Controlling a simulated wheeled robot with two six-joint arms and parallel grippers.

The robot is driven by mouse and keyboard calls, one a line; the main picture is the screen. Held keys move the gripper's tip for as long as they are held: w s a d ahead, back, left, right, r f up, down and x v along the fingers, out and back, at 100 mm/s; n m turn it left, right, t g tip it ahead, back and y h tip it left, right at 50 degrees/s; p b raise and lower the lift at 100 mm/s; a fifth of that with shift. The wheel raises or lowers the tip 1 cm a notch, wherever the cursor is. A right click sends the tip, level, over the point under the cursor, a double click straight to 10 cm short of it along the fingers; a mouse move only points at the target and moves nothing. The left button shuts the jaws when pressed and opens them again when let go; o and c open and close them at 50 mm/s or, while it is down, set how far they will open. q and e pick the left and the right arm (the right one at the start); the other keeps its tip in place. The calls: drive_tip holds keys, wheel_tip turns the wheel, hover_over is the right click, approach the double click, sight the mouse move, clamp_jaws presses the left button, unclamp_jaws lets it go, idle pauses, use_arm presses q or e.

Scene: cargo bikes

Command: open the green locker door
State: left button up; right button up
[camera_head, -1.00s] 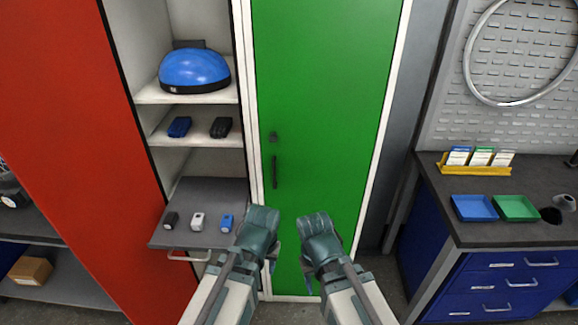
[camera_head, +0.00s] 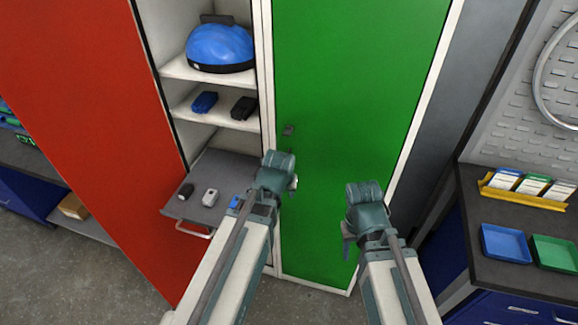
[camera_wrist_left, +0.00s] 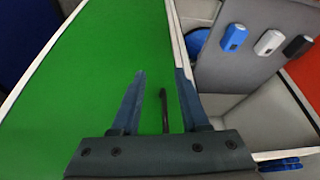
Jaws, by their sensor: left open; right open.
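The green locker door (camera_head: 350,80) is shut, flush in its white frame. A small dark lock plate (camera_head: 288,130) sits near its left edge. The dark bar handle is mostly hidden behind my left gripper (camera_head: 287,180) in the head view. In the left wrist view the handle (camera_wrist_left: 164,110) shows between the two spread fingers of my left gripper (camera_wrist_left: 162,76); I cannot tell if either finger touches it. My right gripper (camera_head: 348,232) is open and empty in front of the lower right part of the door.
An open white shelf unit left of the door holds a blue helmet (camera_head: 220,46) and small devices. Its grey pull-out tray (camera_head: 222,172) juts out beside my left arm. A red door (camera_head: 90,120) stands further left. A workbench with a blue bin (camera_head: 505,243) is at right.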

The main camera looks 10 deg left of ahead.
use_arm(q)
drive_tip(key=w, duration=0.4)
drive_tip(key=w+a+b, duration=0.1)
drive_tip(key=w, duration=0.3)
drive_tip(key=w+a+f, duration=0.1)
drive_tip(key=w, duration=0.2)
drive_tip(key=shift+w+f, duration=0.1)
drive_tip(key=shift+w, duration=0.3)
drive_tip(key=shift+c, duration=0.2)
clamp_jaws()
idle(0.7)
